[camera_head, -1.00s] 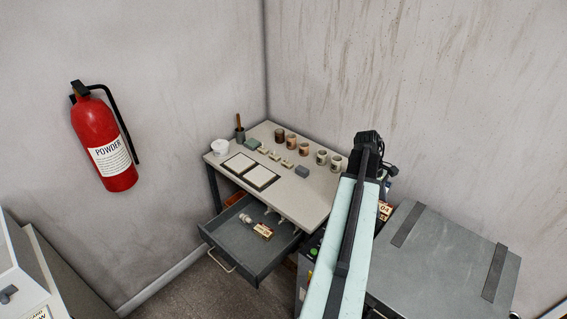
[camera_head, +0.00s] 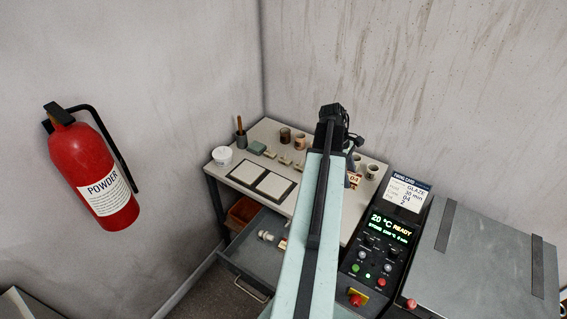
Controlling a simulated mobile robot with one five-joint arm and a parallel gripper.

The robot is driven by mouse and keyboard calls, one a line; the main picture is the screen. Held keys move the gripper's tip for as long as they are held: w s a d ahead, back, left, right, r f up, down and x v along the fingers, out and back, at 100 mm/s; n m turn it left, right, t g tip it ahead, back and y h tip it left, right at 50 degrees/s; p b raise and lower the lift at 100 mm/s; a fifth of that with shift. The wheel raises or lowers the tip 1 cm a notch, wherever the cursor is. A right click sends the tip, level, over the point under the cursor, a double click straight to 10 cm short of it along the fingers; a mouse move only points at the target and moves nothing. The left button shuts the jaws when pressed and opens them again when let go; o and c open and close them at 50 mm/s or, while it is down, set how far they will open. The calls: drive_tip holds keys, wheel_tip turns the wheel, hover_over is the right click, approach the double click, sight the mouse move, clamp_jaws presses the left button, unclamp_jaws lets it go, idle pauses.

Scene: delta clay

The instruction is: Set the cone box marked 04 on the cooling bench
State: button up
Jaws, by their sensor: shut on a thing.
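A small box marked 04 (camera_head: 353,181) shows just right of my arm, with only part of its cream and red-brown label visible. My gripper (camera_head: 349,164) is shut on it, though the fingers are mostly hidden behind my arm. The box appears in front of the right part of a pale-topped bench (camera_head: 310,201); I cannot tell how high above the top it is. In the open grey drawer (camera_head: 253,252) under the bench, another small box (camera_head: 283,244) is mostly hidden by my arm.
Cups (camera_head: 372,171), two framed white tiles (camera_head: 273,185), a white bowl (camera_head: 222,155) and a brush pot (camera_head: 241,140) stand on the bench. A control panel (camera_head: 377,245) with a firing card (camera_head: 409,192) and a grey kiln lid (camera_head: 490,260) are at right.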

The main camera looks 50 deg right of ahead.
drive_tip(key=shift+w, duration=0.1)
